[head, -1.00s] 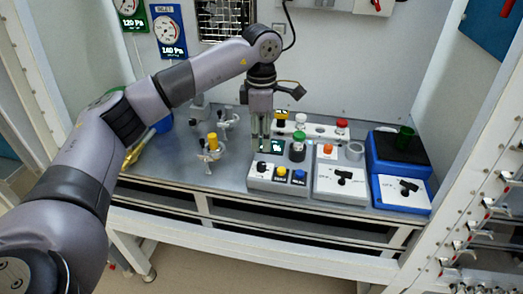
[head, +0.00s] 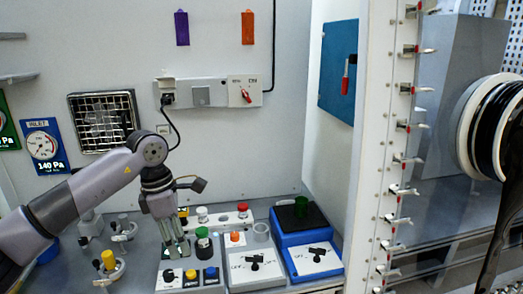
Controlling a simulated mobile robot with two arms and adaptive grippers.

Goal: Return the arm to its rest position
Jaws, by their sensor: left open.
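My left arm comes in from the left in the head view, bent down at the wrist. My left gripper (head: 177,249) points down, open and empty. It is over the grey control box (head: 192,277) with black, yellow and blue knobs, just left of its green button (head: 202,243). Whether the fingertips touch the box cannot be told. My right gripper is not in view.
A row of buttons, including a red one (head: 242,210), stands behind. A grey box with an orange button (head: 235,237) and a blue box (head: 303,227) stand right. Yellow-topped valve (head: 108,259) stands left. A white post (head: 375,150) with several levers bounds the right.

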